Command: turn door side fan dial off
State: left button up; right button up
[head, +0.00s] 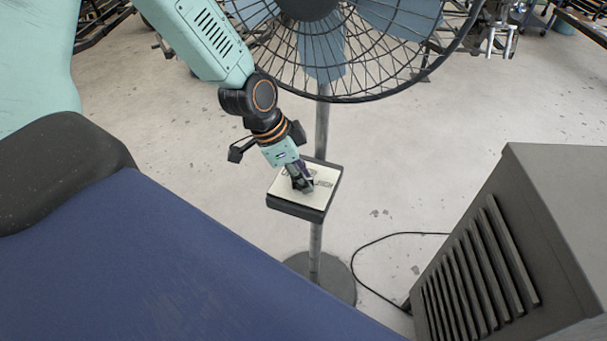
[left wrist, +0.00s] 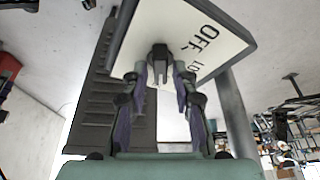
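The fan's control box (head: 324,198) is a black box with a pale face, mounted on the fan's pole. In the left wrist view, the black dial (left wrist: 160,56) stands out from this face (left wrist: 203,62), with "OFF" and "LO" lettering beside it. My left gripper (head: 302,186) is over the face and hides the dial in the head view. In the left wrist view, the left gripper (left wrist: 160,76) is open, with one finger on each side of the dial. Whether the fingers touch it is hard to tell. My right gripper is not in view.
The large caged fan (head: 322,50) stands behind the box on a pole with a round base (head: 335,278). A grey louvred cabinet (head: 555,200) stands at right, with a black cable (head: 365,252) on the floor. The floor between is mostly clear.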

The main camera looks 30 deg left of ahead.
pick_arm(q)
jog(key=shift+a+f, duration=0.1)
jog(key=shift+a, duration=0.1)
jog(key=shift+c, duration=1.3)
grip_shut()
